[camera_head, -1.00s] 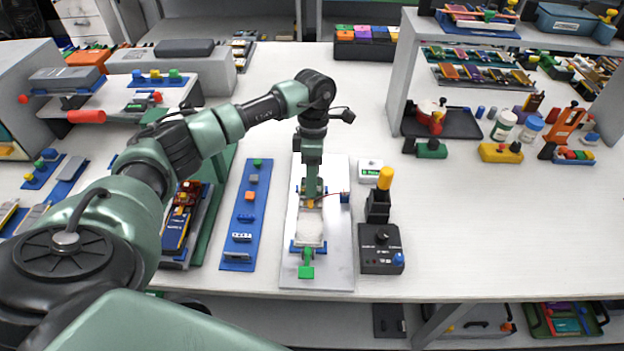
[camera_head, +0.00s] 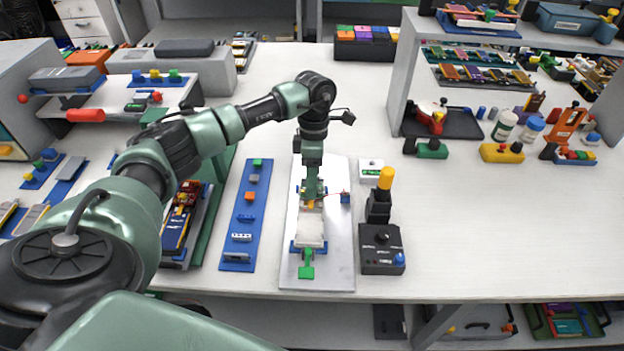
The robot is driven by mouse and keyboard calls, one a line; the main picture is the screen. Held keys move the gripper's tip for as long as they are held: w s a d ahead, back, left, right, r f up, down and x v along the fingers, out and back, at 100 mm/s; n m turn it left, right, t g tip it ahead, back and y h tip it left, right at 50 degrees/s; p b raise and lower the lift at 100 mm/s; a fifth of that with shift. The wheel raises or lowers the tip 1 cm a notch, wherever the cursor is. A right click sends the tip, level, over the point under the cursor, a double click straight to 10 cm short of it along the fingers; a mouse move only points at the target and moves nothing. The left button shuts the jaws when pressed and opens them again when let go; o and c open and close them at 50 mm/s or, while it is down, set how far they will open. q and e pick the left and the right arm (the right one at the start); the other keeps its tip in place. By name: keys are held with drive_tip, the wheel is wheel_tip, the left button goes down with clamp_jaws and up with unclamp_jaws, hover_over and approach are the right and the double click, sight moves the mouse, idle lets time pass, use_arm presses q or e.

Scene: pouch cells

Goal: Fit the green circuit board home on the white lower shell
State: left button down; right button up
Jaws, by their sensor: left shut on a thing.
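The white lower shell (camera_head: 311,230) lies on a pale plate (camera_head: 330,270) at the middle front of the table, between blue holders. My left gripper (camera_head: 311,201) points down over the shell's far end. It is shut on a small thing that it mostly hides. A bit of orange shows at its fingertips and a thin reddish wire at its right. The green circuit board cannot be made out clearly; the held thing is probably it. Whether it touches the shell cannot be told. My right gripper is not in view.
A green clamp-like piece (camera_head: 306,271) stands at the plate's front end. A blue strip with small parts (camera_head: 245,215) lies left of the plate. A black box (camera_head: 382,249) with a yellow-topped lever (camera_head: 385,178) stands close right.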

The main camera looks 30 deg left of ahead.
use_arm(q)
drive_tip(key=shift+f, duration=0.2)
drive_tip(key=c, duration=0.6)
unclamp_jaws()
drive_tip(key=shift+r, duration=0.1)
drive_tip(key=shift+b+v, duration=0.75)
drive_tip(key=shift+v, duration=3.1)
